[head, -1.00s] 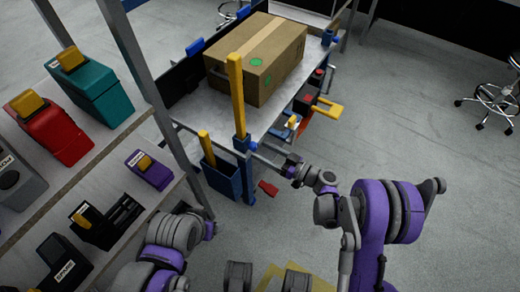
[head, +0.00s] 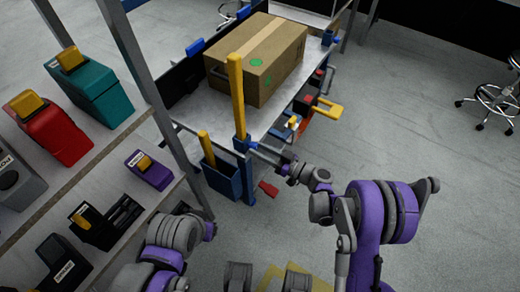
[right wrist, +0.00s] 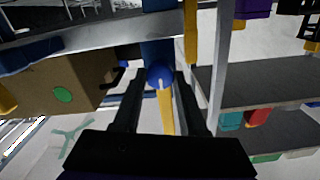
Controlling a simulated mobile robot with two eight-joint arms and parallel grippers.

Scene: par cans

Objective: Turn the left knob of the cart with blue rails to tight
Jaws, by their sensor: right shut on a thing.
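The cart with blue rails (head: 278,118) stands at the centre of the head view, with blue corner fittings and a tall yellow bar (head: 237,95). Its left knob, a round blue one (right wrist: 160,75), shows between my fingers in the right wrist view, in front of a blue post. My right gripper (head: 257,148) reaches the cart's near corner and is shut on this knob. In the head view the gripper mostly hides the knob, so its turn angle cannot be read. My left arm is at the bottom left of the head view; its gripper does not show.
A cardboard box (head: 258,58) sits on the cart. A blue bin (head: 220,178) hangs at the cart's near end. A grey shelf (head: 112,137) with coloured tool cases is at the left. A stool (head: 495,105) stands at the right; the floor between is clear.

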